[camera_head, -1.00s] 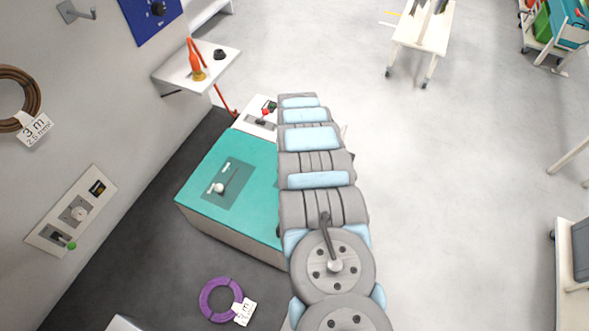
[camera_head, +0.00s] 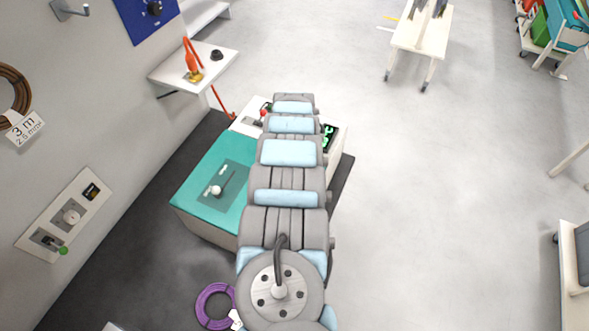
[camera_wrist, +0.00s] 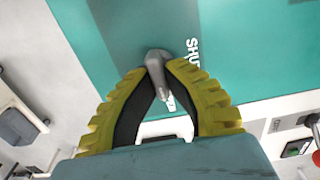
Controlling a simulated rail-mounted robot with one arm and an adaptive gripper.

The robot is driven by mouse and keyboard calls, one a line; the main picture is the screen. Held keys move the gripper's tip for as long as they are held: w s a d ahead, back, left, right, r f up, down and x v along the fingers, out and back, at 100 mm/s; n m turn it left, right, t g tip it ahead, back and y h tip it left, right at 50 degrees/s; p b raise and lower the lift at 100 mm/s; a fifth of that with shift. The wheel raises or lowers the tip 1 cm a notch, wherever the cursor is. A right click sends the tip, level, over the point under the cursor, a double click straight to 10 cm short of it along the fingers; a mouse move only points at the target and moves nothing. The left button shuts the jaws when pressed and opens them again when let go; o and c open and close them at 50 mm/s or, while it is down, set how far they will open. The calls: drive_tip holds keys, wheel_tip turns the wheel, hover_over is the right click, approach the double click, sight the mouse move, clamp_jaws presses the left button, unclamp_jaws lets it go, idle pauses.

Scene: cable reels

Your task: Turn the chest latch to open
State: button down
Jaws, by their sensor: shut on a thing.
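The teal chest (camera_head: 197,190) stands left of my arm in the head view; my arm covers its right part. On its lid is a darker plate (camera_head: 237,180) with a thin lever ending in a pale round knob (camera_head: 216,190). In the wrist view the teal surface (camera_wrist: 250,60) carries a darker band and white lettering, partly hidden, starting "SHU". My gripper (camera_wrist: 164,72) has yellow ribbed fingers, closed at their tips on a grey latch handle (camera_wrist: 156,62) over this surface. The gripper is hidden behind my arm in the head view.
A white unit with a red-knobbed control (camera_head: 263,112) and a green-lit panel (camera_head: 328,137) adjoins the chest's far side. A purple reel (camera_head: 212,306) lies on the floor nearby. A wall shelf (camera_head: 215,62) and wall panel (camera_head: 88,190) are left.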

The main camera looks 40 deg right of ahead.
idle(0.3)
drive_tip(key=c, duration=1.1)
unclamp_jaws()
drive_tip(key=shift+r, duration=0.15)
drive_tip(key=shift+r, duration=5.85)
drive_tip(key=shift+a, duration=0.1)
